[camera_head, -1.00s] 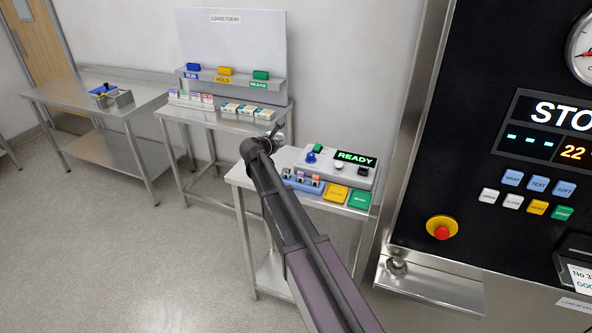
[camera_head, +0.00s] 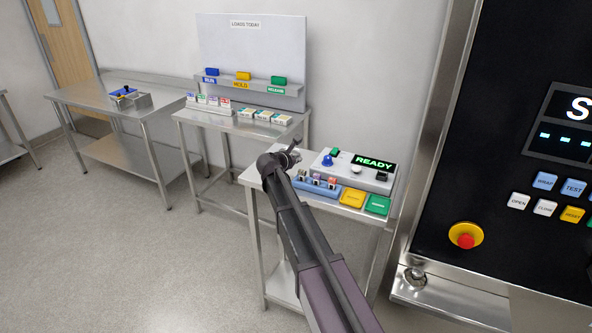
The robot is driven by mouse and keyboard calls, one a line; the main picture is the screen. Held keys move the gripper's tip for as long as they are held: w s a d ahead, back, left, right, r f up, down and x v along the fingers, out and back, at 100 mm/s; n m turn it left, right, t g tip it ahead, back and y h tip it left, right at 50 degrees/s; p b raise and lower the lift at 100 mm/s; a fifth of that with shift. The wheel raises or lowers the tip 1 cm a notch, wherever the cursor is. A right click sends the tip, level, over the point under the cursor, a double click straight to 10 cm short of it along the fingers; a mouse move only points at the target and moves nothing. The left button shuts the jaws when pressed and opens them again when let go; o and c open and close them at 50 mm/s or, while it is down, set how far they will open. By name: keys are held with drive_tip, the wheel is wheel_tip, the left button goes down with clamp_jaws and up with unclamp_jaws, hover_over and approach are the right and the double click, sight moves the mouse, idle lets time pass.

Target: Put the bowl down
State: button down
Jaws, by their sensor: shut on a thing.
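No bowl can be made out in the camera_head view. My gripper (camera_head: 292,153) is small and dark at the far end of my arm, near the left edge of the small steel table (camera_head: 256,181). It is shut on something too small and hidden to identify. Whether it touches the table or is above it cannot be told.
On the small table are a grey box (camera_head: 345,176) with a lit READY display, a blue rack (camera_head: 315,188), and yellow (camera_head: 352,197) and green pads (camera_head: 377,205). A black machine panel (camera_head: 480,130) stands at right. Floor (camera_head: 150,270) is clear at left.

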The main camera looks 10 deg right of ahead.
drive_tip(key=shift+f, duration=0.1)
drive_tip(key=shift+f+b, duration=1.8)
drive_tip(key=shift+b, duration=0.1)
drive_tip(key=shift+f, duration=0.15)
drive_tip(key=c, duration=0.8)
unclamp_jaws()
drive_tip(key=shift+r, duration=0.25)
drive_tip(key=p+v, duration=0.4)
drive_tip(key=v, duration=0.8)
drive_tip(key=shift+p, duration=0.35)
drive_tip(key=shift+s+d, duration=0.1)
drive_tip(key=shift+d, duration=0.05)
